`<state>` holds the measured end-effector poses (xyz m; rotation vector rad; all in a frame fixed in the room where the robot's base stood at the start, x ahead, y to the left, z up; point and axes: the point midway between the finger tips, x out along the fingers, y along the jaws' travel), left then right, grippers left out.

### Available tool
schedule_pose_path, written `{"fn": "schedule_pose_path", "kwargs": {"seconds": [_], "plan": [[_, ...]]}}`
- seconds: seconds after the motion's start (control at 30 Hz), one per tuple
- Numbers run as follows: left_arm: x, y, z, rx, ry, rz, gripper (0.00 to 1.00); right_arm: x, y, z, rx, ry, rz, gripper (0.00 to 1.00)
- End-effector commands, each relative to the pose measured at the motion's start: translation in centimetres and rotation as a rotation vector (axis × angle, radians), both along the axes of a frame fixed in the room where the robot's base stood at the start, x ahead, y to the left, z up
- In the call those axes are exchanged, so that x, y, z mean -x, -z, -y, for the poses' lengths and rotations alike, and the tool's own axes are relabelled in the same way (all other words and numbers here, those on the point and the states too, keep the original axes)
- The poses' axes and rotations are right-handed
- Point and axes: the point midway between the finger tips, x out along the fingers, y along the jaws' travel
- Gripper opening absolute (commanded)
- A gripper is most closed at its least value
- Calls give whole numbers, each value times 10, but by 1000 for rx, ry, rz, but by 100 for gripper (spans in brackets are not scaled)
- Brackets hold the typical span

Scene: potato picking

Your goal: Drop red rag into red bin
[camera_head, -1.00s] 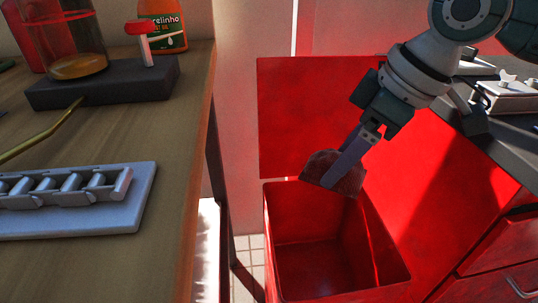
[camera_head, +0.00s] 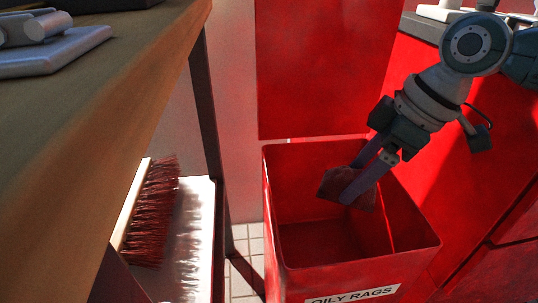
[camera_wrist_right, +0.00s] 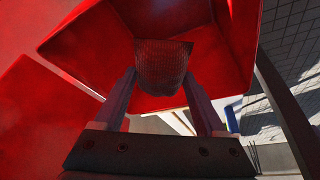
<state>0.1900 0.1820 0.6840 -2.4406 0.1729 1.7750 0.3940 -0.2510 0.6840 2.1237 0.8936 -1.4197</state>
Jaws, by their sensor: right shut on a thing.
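The red bin (camera_head: 350,280) stands open on the floor, with an "OILY RAGS" label on its front and its red lid (camera_head: 320,70) raised behind it. My right gripper (camera_head: 348,190) comes in from the upper right and is shut on the dark red rag (camera_head: 332,186). In the head view the rag appears within the bin's opening, near the back rim. In the right wrist view the rag (camera_wrist_right: 163,68) is held between both fingers, with the red bin (camera_wrist_right: 80,35) behind it. My left gripper is not in view.
A wooden workbench (camera_head: 110,110) is at the left, with a dark leg beside the bin. A red-bristled brush (camera_head: 153,210) lies on a low white shelf (camera_head: 190,235). A red cabinet (camera_head: 490,150) stands close on the bin's right.

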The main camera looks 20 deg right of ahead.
Motion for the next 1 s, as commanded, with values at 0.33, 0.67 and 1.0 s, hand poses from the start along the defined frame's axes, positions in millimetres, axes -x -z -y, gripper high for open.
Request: {"fn": "schedule_pose_path", "kwargs": {"seconds": [0.33, 0.67, 1.0], "plan": [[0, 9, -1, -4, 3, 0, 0, 0, 7, 0, 0, -1, 0, 29], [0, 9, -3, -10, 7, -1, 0, 0, 7, 0, 0, 0, 0, 100], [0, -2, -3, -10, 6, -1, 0, 4, -11, 5, 3, 0, 0, 100]]}}
